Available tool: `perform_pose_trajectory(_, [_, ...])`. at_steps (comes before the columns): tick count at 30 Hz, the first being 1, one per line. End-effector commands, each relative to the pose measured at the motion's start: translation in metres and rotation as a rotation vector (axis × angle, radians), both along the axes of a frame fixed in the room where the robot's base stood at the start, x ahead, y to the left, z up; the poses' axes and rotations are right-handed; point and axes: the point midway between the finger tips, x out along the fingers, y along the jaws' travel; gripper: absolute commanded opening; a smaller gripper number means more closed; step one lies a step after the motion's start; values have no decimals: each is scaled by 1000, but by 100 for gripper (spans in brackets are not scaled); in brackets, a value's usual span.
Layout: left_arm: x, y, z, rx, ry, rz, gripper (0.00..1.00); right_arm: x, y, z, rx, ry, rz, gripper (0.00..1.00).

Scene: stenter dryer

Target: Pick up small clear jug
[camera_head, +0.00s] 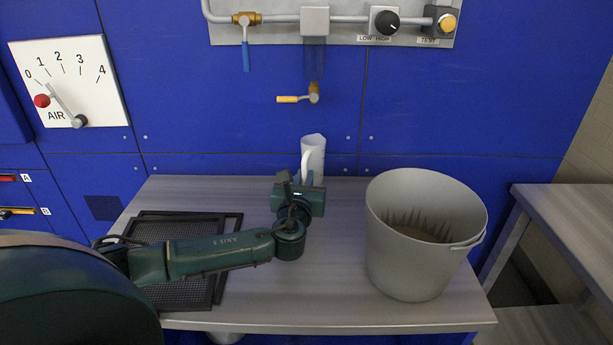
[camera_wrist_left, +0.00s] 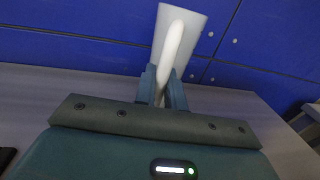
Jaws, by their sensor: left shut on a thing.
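The small clear jug (camera_head: 315,152) looks whitish and stands upright at the back of the table, close to the blue wall panel. Its handle faces my left gripper (camera_head: 300,179). In the left wrist view the jug (camera_wrist_left: 190,28) tilts in the picture, and its pale handle runs down between the fingers of my left gripper (camera_wrist_left: 162,88). The left gripper is shut on the jug's handle. My arm hides the jug's lower part in the head view, so I cannot tell whether its base touches the table. My right gripper is not in view.
A large grey bucket (camera_head: 391,245) stands right of the gripper. Black mesh filter frames (camera_head: 226,262) lie on the table (camera_head: 340,300) under my left arm. A small yellow-handled tap (camera_head: 313,97) sticks out above the jug. An air gauge (camera_head: 70,80) is at upper left.

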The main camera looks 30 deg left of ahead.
Motion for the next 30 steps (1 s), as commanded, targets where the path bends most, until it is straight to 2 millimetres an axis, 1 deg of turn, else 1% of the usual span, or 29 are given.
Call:
perform_pose_trajectory(5, [-2,-1,18,1,-5,0,0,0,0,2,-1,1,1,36])
perform_pose_trajectory(13, [-2,-2,65,1,-6,-1,0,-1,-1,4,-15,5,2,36])
perform_pose_trajectory(15, [-6,-4,71,1,-2,-3,0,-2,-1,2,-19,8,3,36])
perform_pose_trajectory(16, [-12,-8,68,1,0,-4,0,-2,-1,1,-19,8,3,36])
perform_pose_trajectory(20, [-37,-24,67,-1,1,-5,0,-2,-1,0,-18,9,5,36])
perform_pose_trajectory(23, [-59,-37,67,-2,1,-6,0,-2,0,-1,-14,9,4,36])
perform_pose_trajectory(30, [-118,-73,67,-4,1,-5,0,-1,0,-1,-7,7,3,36])
